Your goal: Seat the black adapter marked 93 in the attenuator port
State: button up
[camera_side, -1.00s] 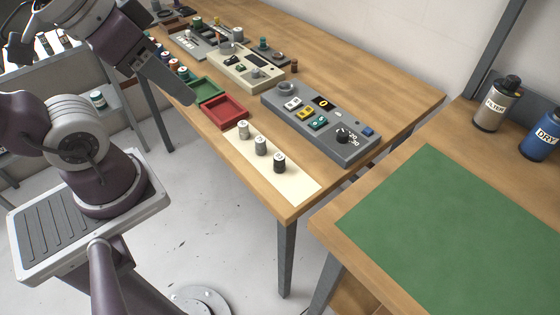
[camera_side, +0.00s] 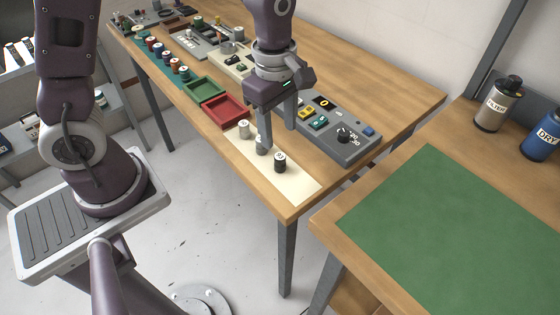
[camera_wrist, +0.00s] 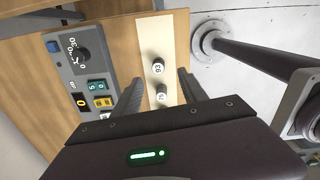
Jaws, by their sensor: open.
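The black adapter (camera_side: 280,162) stands upright at the right end of a cream strip in the side view. In the wrist view, it reads 93 (camera_wrist: 157,67). My gripper (camera_side: 277,138) is open and empty above the strip, its fingers pointing down. In the wrist view, my gripper's fingers (camera_wrist: 159,88) spread to either side of the row of adapters. The grey panel box (camera_side: 352,152) with a black dial stands behind; my gripper hides its left part in the side view. No attenuator port label is readable.
A grey adapter (camera_side: 244,130) stands left on the cream strip (camera_side: 300,188); the middle one (camera_wrist: 161,92) is mostly hidden by a finger in the side view. Red (camera_side: 222,122) and green (camera_side: 190,90) trays lie left. The green mat (camera_side: 450,230) is clear.

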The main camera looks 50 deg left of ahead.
aim_at(280, 156)
jog(key=shift+n, duration=0.8)
jog(key=f, duration=0.9)
jog(key=shift+w+a+f, duration=0.25)
jog(key=shift+w+a, duration=0.1)
jog(key=shift+w, duration=0.05)
grip_shut()
